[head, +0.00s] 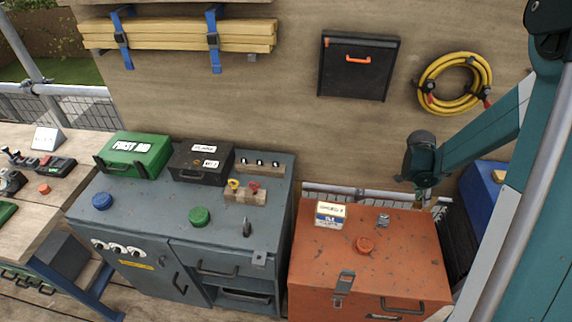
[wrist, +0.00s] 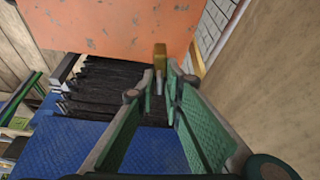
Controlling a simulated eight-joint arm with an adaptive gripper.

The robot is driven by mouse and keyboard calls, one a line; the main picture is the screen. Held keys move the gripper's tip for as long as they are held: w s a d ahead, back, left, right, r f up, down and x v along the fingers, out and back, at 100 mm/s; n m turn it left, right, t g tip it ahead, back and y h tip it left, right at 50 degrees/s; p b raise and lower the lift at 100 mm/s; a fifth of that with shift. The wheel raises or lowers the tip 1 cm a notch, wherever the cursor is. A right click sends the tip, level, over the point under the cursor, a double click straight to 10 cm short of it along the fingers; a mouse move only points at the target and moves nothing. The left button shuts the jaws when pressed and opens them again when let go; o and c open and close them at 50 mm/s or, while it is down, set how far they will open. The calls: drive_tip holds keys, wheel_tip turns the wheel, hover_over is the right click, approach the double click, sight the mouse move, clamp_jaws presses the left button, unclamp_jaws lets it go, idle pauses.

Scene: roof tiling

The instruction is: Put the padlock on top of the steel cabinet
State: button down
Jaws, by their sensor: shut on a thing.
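The padlock (wrist: 160,56) shows in the wrist view as a small brass body beyond my fingertips, with a grey part running back between them. My gripper (wrist: 160,84) is shut on that grey part. In the head view my gripper (head: 424,196) hangs beyond the back right of the orange chest, and the padlock is too small there to make out clearly. The steel cabinet (head: 150,207) is the blue-grey one left of the chest in the head view. My gripper is well to the right of it.
On the cabinet are a green first-aid box (head: 134,155), a black case (head: 202,162), a wooden block with knobs (head: 246,197), a green disc (head: 200,216) and a blue disc (head: 102,201). The orange chest (head: 340,250) carries a small carton (head: 331,214). The cabinet's centre has bare room.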

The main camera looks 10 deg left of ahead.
drive_tip(key=w+a+r+p, duration=0.1)
drive_tip(key=a+r+p, duration=0.3)
drive_tip(key=a, duration=1)
drive_tip(key=w+a+r+p, duration=0.1)
drive_tip(key=a+r+p, duration=0.35)
drive_tip(key=a, duration=0.95)
drive_tip(key=w+a+r+p, duration=0.1)
drive_tip(key=a+r+p, duration=0.3)
drive_tip(key=a, duration=1)
drive_tip(key=shift+m+g, duration=0.3)
drive_tip(key=shift+m, duration=0.5)
drive_tip(key=s+a+r, duration=0.1)
drive_tip(key=s+a, duration=0.2)
drive_tip(key=a, duration=0.8)
drive_tip(key=s+a+r, duration=0.2)
drive_tip(key=a, duration=0.9)
drive_tip(key=s+a+r, duration=0.2)
drive_tip(key=s+a, duration=0.1)
drive_tip(key=a, duration=0.9)
drive_tip(key=shift+s+r, duration=0.2)
drive_tip(key=shift+s, duration=0.1)
drive_tip(key=s+a+b, duration=0.2)
drive_tip(key=s+a, duration=0.2)
drive_tip(key=a, duration=0.5)
drive_tip(key=s+a+r+m+b, duration=0.1)
drive_tip(key=s+a, duration=0.4)
drive_tip(key=a, duration=0.4)
drive_tip(key=shift+s+r+b, duration=0.15)
drive_tip(key=shift+b, duration=0.2)
drive_tip(key=shift+f, duration=3.15)
